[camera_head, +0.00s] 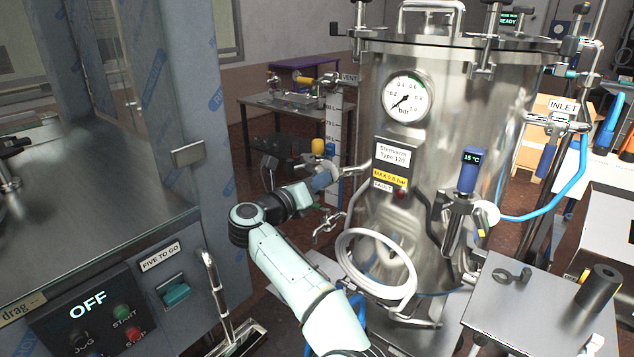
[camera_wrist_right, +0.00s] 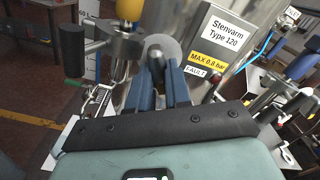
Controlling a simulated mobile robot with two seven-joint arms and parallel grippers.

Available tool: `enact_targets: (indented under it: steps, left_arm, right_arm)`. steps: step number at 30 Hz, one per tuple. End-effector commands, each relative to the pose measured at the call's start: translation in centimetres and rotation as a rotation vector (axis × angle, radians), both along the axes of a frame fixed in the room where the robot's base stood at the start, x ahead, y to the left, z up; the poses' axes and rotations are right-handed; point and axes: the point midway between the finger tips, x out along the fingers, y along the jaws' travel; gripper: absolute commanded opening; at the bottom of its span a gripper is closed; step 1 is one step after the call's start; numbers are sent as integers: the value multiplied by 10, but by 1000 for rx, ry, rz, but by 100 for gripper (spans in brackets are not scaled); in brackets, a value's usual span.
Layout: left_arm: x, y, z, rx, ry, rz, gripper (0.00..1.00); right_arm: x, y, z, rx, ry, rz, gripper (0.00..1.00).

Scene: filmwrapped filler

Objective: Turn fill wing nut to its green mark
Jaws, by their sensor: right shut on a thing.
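My right gripper (camera_head: 326,178) is at the left side of the steel tank (camera_head: 440,130), beside a short pipe stub. In the right wrist view its blue fingers (camera_wrist_right: 160,82) are shut on a small grey metal piece (camera_wrist_right: 155,50) in front of a round pale disc. This piece looks like the fill wing nut, but the fingers hide much of it and I cannot read a fill label. I cannot make out a green mark near it. In the head view the gripper hides the nut. My left gripper is not in view.
A yellow-topped fitting (camera_head: 318,147) and a dark handle (camera_wrist_right: 85,48) sit close to the gripper. A coiled white hose (camera_head: 375,290) hangs below on the tank. A steel cabinet (camera_head: 120,150) with a control panel stands left. A grey side table (camera_head: 530,310) stands right.

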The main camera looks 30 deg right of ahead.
Motion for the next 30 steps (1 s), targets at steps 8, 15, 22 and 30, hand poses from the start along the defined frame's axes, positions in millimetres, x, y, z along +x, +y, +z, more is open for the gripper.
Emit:
enact_targets:
  steps: [8,15,22,30]
  left_arm:
    - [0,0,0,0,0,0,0]
    - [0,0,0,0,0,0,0]
    - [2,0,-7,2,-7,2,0]
    - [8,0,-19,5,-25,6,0]
  right_arm:
    - [-1,-2,3,-4,-4,-1,44]
    - [0,-1,1,-3,-1,-1,44]
    - [-6,17,-1,-1,1,4,44]
    - [-29,72,0,-2,-1,5,44]
